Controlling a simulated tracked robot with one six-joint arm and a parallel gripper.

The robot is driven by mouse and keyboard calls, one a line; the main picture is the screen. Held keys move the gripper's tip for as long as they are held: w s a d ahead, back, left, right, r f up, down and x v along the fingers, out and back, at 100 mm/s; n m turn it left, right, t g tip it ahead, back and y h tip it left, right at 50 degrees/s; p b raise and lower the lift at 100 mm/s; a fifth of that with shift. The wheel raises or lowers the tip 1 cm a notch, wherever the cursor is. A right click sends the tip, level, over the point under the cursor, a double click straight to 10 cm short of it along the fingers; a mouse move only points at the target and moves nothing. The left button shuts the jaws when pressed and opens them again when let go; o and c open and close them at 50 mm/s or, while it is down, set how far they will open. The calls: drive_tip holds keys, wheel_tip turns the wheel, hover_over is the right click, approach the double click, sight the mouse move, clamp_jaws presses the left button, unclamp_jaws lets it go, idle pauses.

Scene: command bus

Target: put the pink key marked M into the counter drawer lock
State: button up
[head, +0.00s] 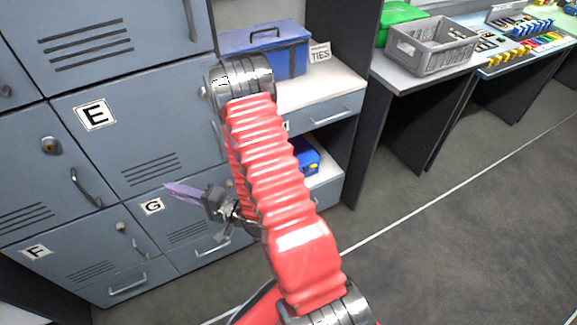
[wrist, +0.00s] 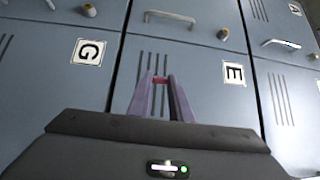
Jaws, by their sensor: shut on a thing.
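My gripper (head: 180,191) is in front of the grey lockers, left of my red arm. In the wrist view its two purple fingers (wrist: 160,88) are closed on a small pink piece (wrist: 160,80), which looks like the pink key. Its marking cannot be read, and the key cannot be made out in the head view. The counter drawer (head: 335,115), with a bar handle, is to the right, under the white counter top (head: 325,82). My arm hides the drawer's left part, and no lock shows on it. The gripper is well apart from the drawer.
Lockers E (head: 95,113), G (head: 152,206) and F (head: 36,252) have locks and protruding handles. A blue toolbox (head: 270,50) and a TIES sign (head: 320,52) stand on the counter. A grey crate (head: 432,45) stands farther right. The floor (head: 450,200) at right is clear.

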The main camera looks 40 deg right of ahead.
drive_tip(key=shift+a, duration=0.2)
drive_tip(key=s+d+f+m+h, duration=0.1)
drive_tip(key=s+d+m+h, duration=0.2)
drive_tip(key=d, duration=1.2)
drive_tip(key=s+d+f+m+t+h, duration=0.1)
drive_tip(key=s+d+m+h, duration=0.2)
drive_tip(key=s+d+h, duration=0.3)
drive_tip(key=s+d, duration=0.5)
drive_tip(key=d, duration=0.4)
drive_tip(key=shift+s+d+f+t+h, duration=0.15)
drive_tip(key=shift+s+f+t+h, duration=0.15)
drive_tip(key=shift+h, duration=0.1)
drive_tip(key=shift+w, duration=0.15)
drive_tip(key=w+d, duration=0.2)
drive_tip(key=w, duration=0.5)
drive_tip(key=shift+w+d, duration=0.15)
drive_tip(key=shift+w, duration=0.15)
drive_tip(key=shift+w+d, duration=0.2)
drive_tip(key=shift+w, duration=0.45)
drive_tip(key=shift+w+d, duration=0.15)
drive_tip(key=shift+w, duration=0.5)
idle(1.9)
